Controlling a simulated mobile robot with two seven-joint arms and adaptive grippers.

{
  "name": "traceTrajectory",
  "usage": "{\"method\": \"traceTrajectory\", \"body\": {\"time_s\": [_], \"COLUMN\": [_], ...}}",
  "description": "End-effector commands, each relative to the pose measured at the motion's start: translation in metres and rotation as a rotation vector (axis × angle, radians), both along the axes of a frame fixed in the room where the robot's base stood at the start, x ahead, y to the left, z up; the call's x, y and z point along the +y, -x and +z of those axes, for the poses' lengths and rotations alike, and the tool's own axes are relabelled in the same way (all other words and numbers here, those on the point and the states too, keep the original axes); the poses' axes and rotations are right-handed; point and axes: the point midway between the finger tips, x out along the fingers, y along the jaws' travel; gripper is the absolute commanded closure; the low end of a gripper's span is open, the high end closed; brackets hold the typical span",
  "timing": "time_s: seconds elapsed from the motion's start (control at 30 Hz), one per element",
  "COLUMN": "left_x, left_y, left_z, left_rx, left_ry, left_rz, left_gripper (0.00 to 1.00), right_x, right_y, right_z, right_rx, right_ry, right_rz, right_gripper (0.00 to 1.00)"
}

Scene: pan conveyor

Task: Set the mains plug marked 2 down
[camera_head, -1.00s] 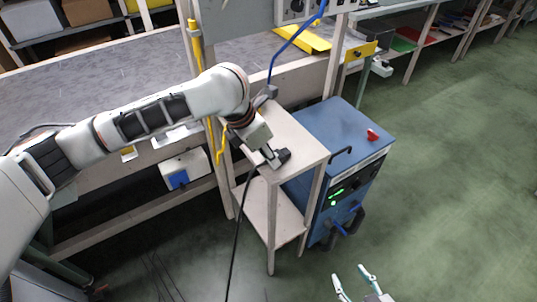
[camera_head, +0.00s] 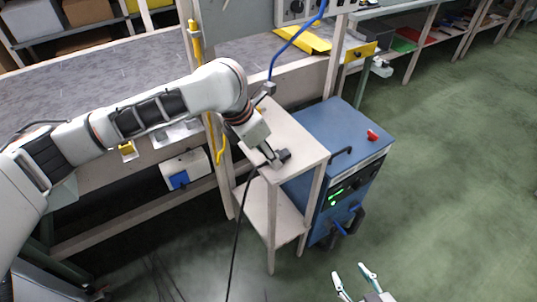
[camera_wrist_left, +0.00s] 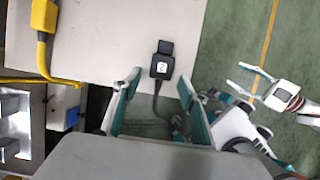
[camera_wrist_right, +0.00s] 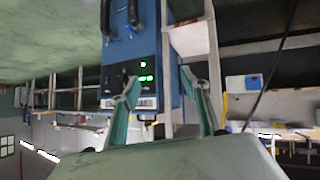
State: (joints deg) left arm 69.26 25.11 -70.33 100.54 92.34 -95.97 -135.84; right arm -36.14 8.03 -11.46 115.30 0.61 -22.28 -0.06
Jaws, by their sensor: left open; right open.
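The mains plug marked 2 (camera_wrist_left: 161,68) is black with a white label and lies on the pale top of a small wooden stand (camera_head: 290,130), near its front edge. In the head view the plug (camera_head: 284,155) is partly hidden by my left gripper. Its black cable (camera_head: 236,235) hangs over the edge to the floor. My left gripper (camera_wrist_left: 159,77) is open, its fingertips either side of the plug's near end and apart from it. My right gripper (camera_head: 350,272) is open and empty, low over the floor in front; its fingers also show in its wrist view (camera_wrist_right: 158,78).
A blue cabinet (camera_head: 345,135) with a red knob and green display stands right of the stand. A yellow cable (camera_wrist_left: 44,50) with a yellow connector lies at the stand's left. A blue cable (camera_head: 290,45) hangs behind. Green floor is free at the right.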

Motion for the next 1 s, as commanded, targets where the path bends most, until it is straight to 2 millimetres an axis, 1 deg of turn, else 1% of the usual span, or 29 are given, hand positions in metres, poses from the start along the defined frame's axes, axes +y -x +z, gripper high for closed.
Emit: {"method": "traceTrajectory", "body": {"time_s": [0.03, 0.2, 0.3, 0.43, 0.63, 1.0], "left_x": [0.004, 0.015, 0.021, 0.027, 0.032, 0.033], "left_y": [0.001, 0.009, 0.013, 0.018, 0.023, 0.023], "left_z": [0.014, 0.048, 0.066, 0.084, 0.098, 0.099], "left_rx": [-0.007, -0.008, -0.007, -0.006, -0.002, 0.000], "left_ry": [0.000, -0.001, -0.001, -0.002, 0.000, 0.000], "left_rz": [0.000, 0.000, 0.001, 0.000, 0.000, 0.000], "left_gripper": [0.58, 0.58, 0.58, 0.58, 0.58, 0.58], "right_x": [0.000, 0.003, 0.006, 0.007, 0.007, 0.006], "right_y": [-0.002, -0.003, 0.001, 0.008, 0.010, 0.007], "right_z": [0.007, 0.014, 0.015, 0.010, 0.011, 0.012], "right_rx": [-0.007, -0.008, -0.002, 0.016, 0.018, 0.014], "right_ry": [-0.002, -0.013, -0.020, -0.023, -0.027, -0.027], "right_rz": [0.000, 0.000, 0.001, 0.001, -0.002, -0.002], "right_gripper": [0.54, 0.54, 0.54, 0.54, 0.54, 0.54]}}
